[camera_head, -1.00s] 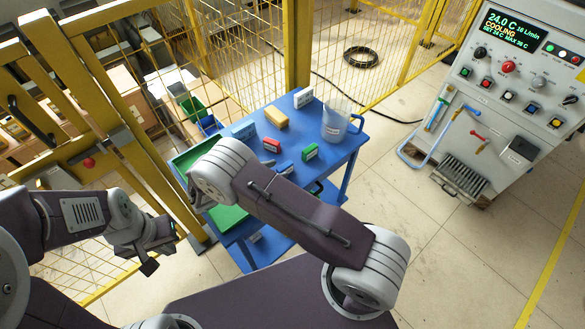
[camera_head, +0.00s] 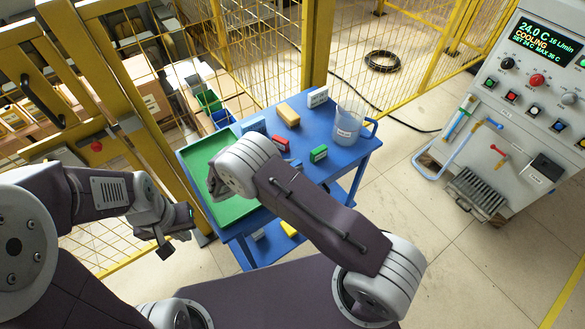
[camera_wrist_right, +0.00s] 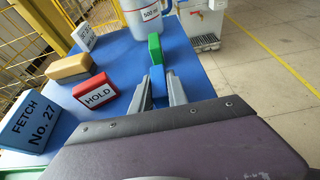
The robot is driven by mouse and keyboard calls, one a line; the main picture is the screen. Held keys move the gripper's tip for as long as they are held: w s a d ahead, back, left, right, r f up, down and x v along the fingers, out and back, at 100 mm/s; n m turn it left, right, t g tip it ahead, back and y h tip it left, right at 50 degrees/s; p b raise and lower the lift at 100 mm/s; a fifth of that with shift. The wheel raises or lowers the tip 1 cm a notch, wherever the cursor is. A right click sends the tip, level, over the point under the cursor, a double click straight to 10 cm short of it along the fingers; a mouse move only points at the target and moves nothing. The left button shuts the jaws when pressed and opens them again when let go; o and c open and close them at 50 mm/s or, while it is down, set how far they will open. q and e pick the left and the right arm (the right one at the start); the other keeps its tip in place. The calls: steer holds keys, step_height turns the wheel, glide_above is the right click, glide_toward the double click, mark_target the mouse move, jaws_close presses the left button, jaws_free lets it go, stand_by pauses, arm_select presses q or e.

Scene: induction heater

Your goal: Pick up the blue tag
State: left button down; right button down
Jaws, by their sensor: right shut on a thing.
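The blue tag (camera_wrist_right: 159,82) is a small blue block in the right wrist view. It stands between the two fingers of my right gripper (camera_wrist_right: 160,88), which is shut on it. Its lower part is hidden by the gripper body. My left gripper (camera_head: 178,231) is open and empty, left of the cart.
On the blue cart (camera_head: 345,164) are a red HOLD tag (camera_wrist_right: 96,92), a blue FETCH No. 27 block (camera_wrist_right: 30,121), a yellow-tan block (camera_head: 289,114), a white label block (camera_head: 317,96), a clear beaker (camera_head: 347,124) and a green tray (camera_head: 200,153). Yellow fencing is behind; a control cabinet (camera_head: 530,95) stands right.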

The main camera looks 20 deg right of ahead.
steer(key=shift+a+r, duration=0.15)
steer(key=shift+r, duration=0.15)
steer(key=r, duration=0.2)
steer(key=s+d+r, duration=0.1)
steer(key=r, duration=0.1)
steer(key=shift+r, duration=0.1)
steer(key=s+d+r+p, duration=0.1)
steer(key=s+d+r, duration=0.4)
steer(key=s, duration=0.3)
steer(key=shift+s+d+r, duration=0.35)
steer(key=shift+s+r, duration=0.05)
steer(key=shift+r, duration=0.15)
